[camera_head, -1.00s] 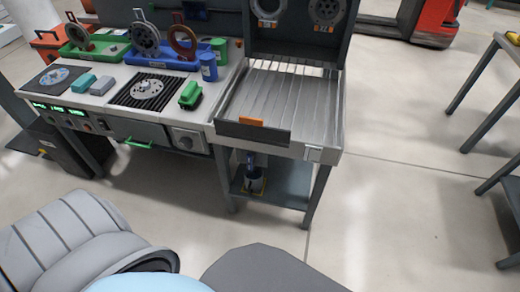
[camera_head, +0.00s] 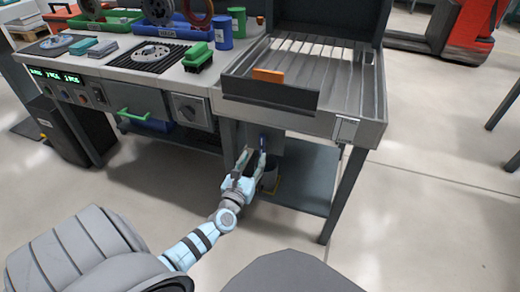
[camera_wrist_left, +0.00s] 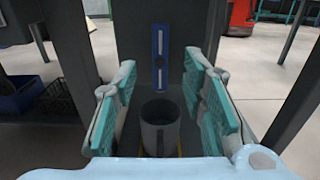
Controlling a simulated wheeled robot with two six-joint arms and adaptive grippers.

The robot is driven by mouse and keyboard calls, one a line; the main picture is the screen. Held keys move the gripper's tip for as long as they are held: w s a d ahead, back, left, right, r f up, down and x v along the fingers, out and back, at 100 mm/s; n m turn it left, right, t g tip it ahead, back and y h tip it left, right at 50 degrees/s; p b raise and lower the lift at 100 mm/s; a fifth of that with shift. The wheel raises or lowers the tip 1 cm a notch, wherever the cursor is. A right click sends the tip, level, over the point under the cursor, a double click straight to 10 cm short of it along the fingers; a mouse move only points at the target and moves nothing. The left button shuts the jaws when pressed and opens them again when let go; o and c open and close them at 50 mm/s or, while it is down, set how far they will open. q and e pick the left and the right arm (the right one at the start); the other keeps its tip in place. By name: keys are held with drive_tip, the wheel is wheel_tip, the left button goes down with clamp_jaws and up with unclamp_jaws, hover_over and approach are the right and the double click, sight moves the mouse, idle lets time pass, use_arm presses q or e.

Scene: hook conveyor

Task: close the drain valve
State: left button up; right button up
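The drain valve's blue lever (camera_wrist_left: 160,57) stands upright on a dark grey panel, straight ahead between my fingers in the left wrist view. In the head view the blue lever (camera_head: 263,141) shows in part beneath the wash tray, beside my fingertips. My left gripper (camera_head: 254,158) is open below the tray front; its teal-padded fingers (camera_wrist_left: 160,78) stand wide apart with nothing between the pads. The lever appears beyond the fingertips, and contact cannot be told. A grey mug-like container (camera_wrist_left: 160,127) stands below the lever; it is partly hidden by my gripper in the head view. My right gripper is out of view.
The slatted metal tray (camera_head: 318,78) overhangs the lever, with table legs (camera_head: 343,195) to the right. A lower shelf (camera_head: 308,183) lies beneath. Open floor lies right.

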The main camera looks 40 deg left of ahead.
sight(261, 144)
use_arm(q)
drive_tip(key=b+x, duration=0.1)
drive_tip(key=x, duration=0.5)
drive_tip(key=shift+w+f, duration=0.1)
drive_tip(key=shift+f, duration=0.1)
drive_tip(key=shift+w+a+r+b, duration=0.1)
drive_tip(key=shift+w+a+b, duration=0.15)
drive_tip(key=shift+w, duration=0.2)
clamp_jaws()
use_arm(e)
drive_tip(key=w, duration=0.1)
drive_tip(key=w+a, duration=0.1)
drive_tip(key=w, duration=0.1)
